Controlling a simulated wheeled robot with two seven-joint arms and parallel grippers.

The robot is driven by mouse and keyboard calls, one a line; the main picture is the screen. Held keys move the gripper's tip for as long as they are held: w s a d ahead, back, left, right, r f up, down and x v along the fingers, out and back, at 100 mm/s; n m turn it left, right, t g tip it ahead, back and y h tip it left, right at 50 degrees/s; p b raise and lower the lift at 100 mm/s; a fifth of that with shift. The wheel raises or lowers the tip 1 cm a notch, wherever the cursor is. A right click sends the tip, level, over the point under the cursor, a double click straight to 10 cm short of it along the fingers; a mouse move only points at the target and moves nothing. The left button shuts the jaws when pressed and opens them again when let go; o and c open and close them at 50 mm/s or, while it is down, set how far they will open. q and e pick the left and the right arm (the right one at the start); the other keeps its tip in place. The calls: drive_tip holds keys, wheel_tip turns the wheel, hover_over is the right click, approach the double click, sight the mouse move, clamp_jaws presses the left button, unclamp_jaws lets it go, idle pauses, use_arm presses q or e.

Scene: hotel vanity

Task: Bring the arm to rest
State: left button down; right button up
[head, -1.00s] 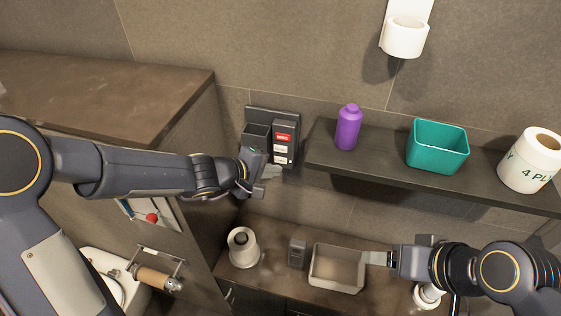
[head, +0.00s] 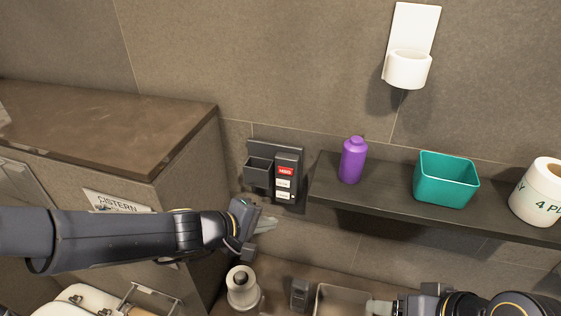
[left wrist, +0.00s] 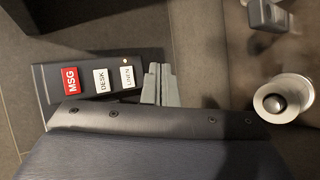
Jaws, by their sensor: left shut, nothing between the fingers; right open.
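My left arm comes in from the left in the head view. Its gripper (head: 262,224) is shut and empty, in front of and a little below the dark wall panel (head: 287,178) with a red MSG button and white DESK and LINEN buttons. The shut fingers also show in the left wrist view (left wrist: 160,86), beside the LINEN end of the panel (left wrist: 98,80). A small lamp by the LINEN button glows orange. My right gripper (head: 380,307) is at the bottom edge of the head view, by the grey bin; it is open and its fingers are partly cut off.
A dark shelf (head: 400,209) holds a purple bottle (head: 352,161), a teal box (head: 446,180) and a paper roll (head: 538,192). Below stand a white round holder (head: 242,288), a small grey box (head: 299,294) and a grey bin (head: 340,296). A brown counter (head: 100,115) is at left.

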use_arm(q)
drive_tip(key=shift+r, duration=0.1)
drive_tip(key=s+a+r+m, duration=0.6)
drive_tip(key=s+a+r, duration=0.15)
drive_tip(key=s, duration=0.35)
drive_tip(key=s+a+f+y, duration=0.2)
drive_tip(key=s+a, duration=0.3)
drive_tip(key=s+a+f+m+g+y, duration=0.1)
drive_tip(key=s+a+f+y, duration=0.2)
drive_tip(key=s+a, duration=0.2)
drive_tip(key=shift+a+f+g, duration=0.25)
drive_tip(key=shift+a+g, duration=0.05)
drive_tip(key=shift+a, duration=0.35)
